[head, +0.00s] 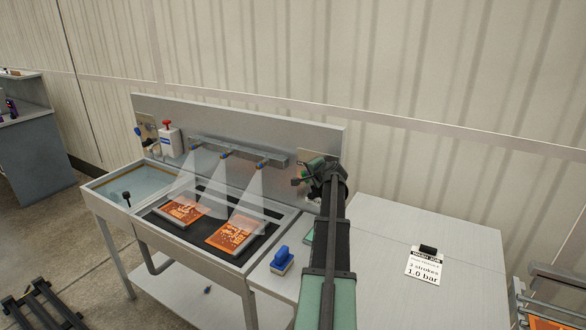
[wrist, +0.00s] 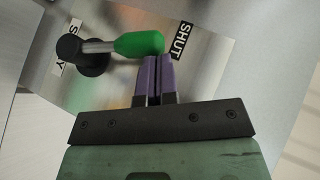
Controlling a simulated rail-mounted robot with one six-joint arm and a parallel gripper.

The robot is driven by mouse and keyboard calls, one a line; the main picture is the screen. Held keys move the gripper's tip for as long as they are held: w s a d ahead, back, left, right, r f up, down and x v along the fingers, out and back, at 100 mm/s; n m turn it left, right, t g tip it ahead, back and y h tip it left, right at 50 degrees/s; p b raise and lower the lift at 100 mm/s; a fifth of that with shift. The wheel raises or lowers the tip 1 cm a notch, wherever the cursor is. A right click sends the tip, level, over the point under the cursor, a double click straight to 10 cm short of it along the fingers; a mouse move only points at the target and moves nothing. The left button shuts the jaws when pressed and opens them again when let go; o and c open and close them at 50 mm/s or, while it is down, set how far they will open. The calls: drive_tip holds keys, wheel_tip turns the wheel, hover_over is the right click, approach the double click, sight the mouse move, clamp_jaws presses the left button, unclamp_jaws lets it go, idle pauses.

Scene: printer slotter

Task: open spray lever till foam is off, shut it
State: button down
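In the wrist view the spray lever (wrist: 138,43) has a green grip on a metal rod from a dark round pivot. Its grip end points toward the SHUT label (wrist: 182,41); the SPRAY label (wrist: 56,69) is partly hidden by the pivot. My gripper (wrist: 155,62) has its purple fingers together, tips at the grip's end; whether they touch is unclear. In the head view my gripper (head: 312,178) is at the wall panel's right end. Pale spray cones fall from the nozzles onto two orange plates (head: 182,211) (head: 233,233). Foam on them is too small to tell.
The plates lie in a dark-floored sink (head: 160,226) with a water basin (head: 130,186) at its left. A blue-handled brush (head: 282,260) and a wash-job card (head: 427,268) lie on the counter, otherwise largely clear.

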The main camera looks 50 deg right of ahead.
drive_tip(key=shift+w+f, duration=0.15)
drive_tip(key=shift+w, duration=0.7)
drive_tip(key=shift+s+d+r+p, duration=0.1)
drive_tip(key=shift+s+r+p, duration=0.1)
drive_tip(key=shift+r+p, duration=0.2)
drive_tip(key=s+a+r+p, duration=0.3)
drive_tip(key=s+r+p, duration=0.4)
drive_tip(key=s, duration=0.2)
drive_tip(key=shift+s+a+r, duration=0.2)
drive_tip(key=shift+s+a, duration=0.1)
drive_tip(key=shift+a, duration=0.1)
